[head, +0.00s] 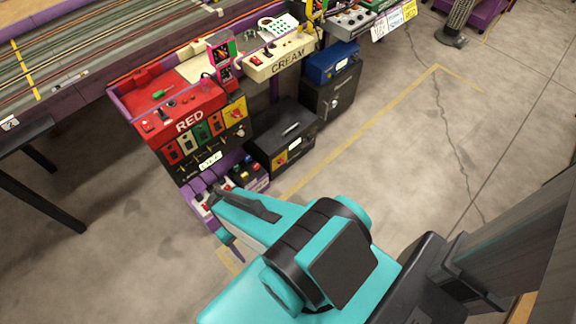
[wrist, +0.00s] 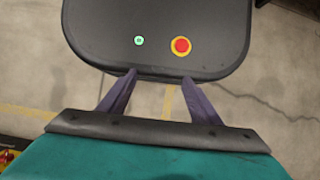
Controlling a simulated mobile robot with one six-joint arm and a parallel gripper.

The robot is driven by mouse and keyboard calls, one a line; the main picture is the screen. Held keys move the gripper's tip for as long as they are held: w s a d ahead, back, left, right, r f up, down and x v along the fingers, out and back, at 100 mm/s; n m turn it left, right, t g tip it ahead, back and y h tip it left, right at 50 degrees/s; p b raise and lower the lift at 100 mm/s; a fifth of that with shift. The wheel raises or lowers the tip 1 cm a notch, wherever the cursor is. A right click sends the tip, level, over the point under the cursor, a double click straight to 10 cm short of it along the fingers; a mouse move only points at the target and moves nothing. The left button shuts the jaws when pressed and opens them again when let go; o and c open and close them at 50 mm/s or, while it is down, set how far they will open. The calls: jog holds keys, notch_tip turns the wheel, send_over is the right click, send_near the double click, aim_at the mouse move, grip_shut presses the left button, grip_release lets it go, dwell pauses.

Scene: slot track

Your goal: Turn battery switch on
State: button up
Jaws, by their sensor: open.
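No part is clearly marked as the battery switch, and I cannot tell which control it is. On the purple lower shelf under the RED station stands a small dark unit (head: 250,174) with red and yellow parts, beside a pale strip (head: 203,198) with red parts. A black box (head: 285,138) with a yellow-and-red label stands to their right. My gripper (head: 227,216) is in front of the lower shelf, its tips partly hidden by my teal arm. In the wrist view my gripper (wrist: 158,80) has two fingers apart with nothing between them.
The red station (head: 178,113) and the cream station (head: 280,62) stand along the purple track table. A dark box (head: 333,97) stands right of the black box. Concrete floor (head: 400,130) with yellow tape is clear to the right. A black table leg (head: 45,200) stands at left.

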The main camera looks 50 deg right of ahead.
jog(key=w+d+f+m+t+y+b, duration=0.3)
jog(key=w+d+f+t+y+b, duration=0.4)
jog(key=w+d+f+b, duration=0.5)
jog(key=m+t+h+b, duration=0.4)
jog(key=t+b, duration=0.7)
jog(key=t, duration=0.2)
send_near(283, 163)
jog(key=v, duration=0.7)
jog(key=shift+w, duration=0.25)
jog(key=shift+f, duration=0.1)
jog(key=shift+b+x, duration=1.4)
jog(key=shift+x, duration=5.5)
